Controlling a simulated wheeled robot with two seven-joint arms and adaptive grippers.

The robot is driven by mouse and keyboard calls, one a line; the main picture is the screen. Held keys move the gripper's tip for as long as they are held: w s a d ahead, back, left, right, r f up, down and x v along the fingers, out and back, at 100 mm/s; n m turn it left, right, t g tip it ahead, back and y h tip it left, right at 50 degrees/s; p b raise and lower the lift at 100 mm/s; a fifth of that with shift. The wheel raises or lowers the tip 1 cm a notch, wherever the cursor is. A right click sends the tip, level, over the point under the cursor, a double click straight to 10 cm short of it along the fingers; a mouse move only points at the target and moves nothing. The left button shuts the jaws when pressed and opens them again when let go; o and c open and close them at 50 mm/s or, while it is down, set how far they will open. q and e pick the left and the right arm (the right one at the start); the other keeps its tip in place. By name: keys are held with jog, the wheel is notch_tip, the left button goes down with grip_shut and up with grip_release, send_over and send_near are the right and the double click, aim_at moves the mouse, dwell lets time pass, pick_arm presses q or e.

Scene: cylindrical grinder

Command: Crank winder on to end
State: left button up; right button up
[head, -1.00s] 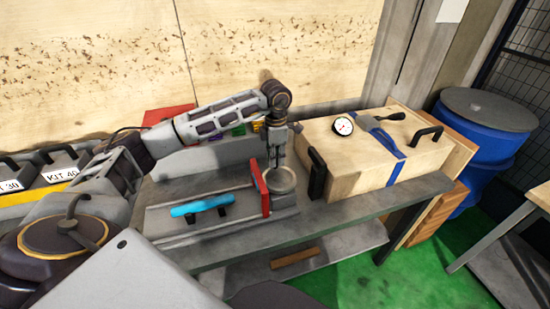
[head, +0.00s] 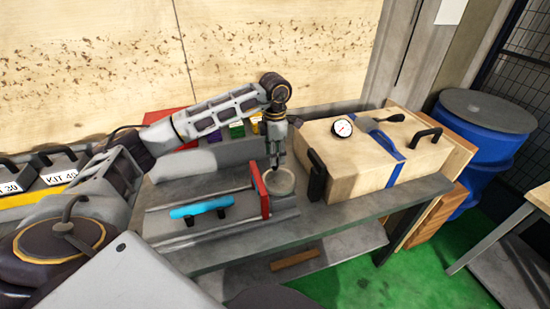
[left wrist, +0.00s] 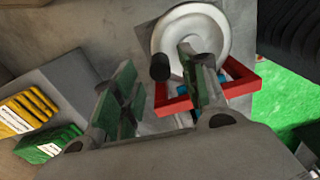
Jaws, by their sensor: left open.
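The winder is a pale round handwheel (head: 281,181) at the right end of the grey machine bed. In the left wrist view the wheel (left wrist: 190,40) has a short black knob (left wrist: 160,67) near its rim. My left gripper (head: 277,163) points down just above the wheel in the head view. In the left wrist view its green-padded fingers (left wrist: 155,66) are open, and the knob shows between them. I cannot tell whether a finger touches the knob or wheel. My right gripper is not in view.
A red frame (head: 260,190) stands directly left of the wheel. A bed with a blue handle (head: 201,207) lies further left. A wooden case (head: 370,160) with black handles and a blue strap stands close on the right. Coloured boxes (head: 237,131) sit behind.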

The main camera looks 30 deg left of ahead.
pick_arm(q)
notch_tip(320, 180, up, 10)
jog(key=shift+f, duration=0.25)
jog(key=shift+f, duration=0.1)
dwell(0.7)
